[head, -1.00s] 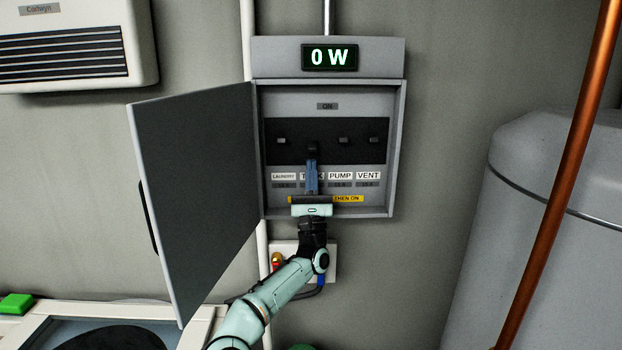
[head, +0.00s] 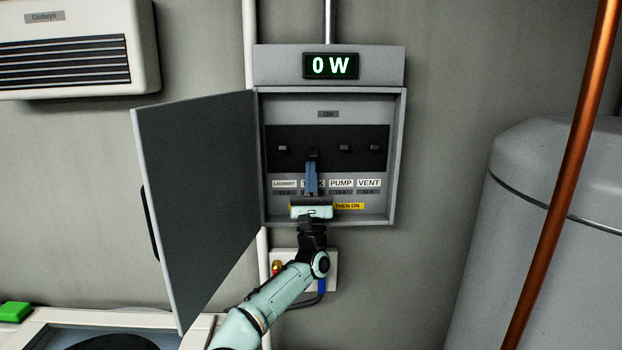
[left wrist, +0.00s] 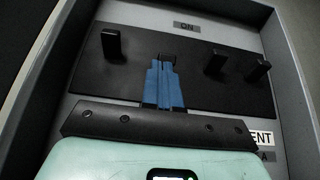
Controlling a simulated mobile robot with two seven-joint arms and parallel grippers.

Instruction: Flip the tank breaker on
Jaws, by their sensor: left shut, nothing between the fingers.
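The breaker box (head: 399,160) hangs open on the wall. Its dark panel holds a row of several small black levers. The tank breaker (left wrist: 167,57) is second from the left; its lever shows just beyond my fingertips. My left gripper (head: 312,164) is shut and empty, its blue fingers pointing up at that lever and partly covering the tank label. The left wrist view shows the fingers (left wrist: 164,66) at or touching the lever; contact is not clear. I cannot tell which way the lever is set. The display (head: 330,66) reads 0 W. My right gripper is out of view.
The box door (head: 195,200) stands open to the left. The laundry lever (head: 284,149) is left of the tank lever; the pump lever (head: 344,148) and vent lever (head: 375,148) are right. A copper pipe (head: 562,190) and grey tank (head: 520,220) stand at right.

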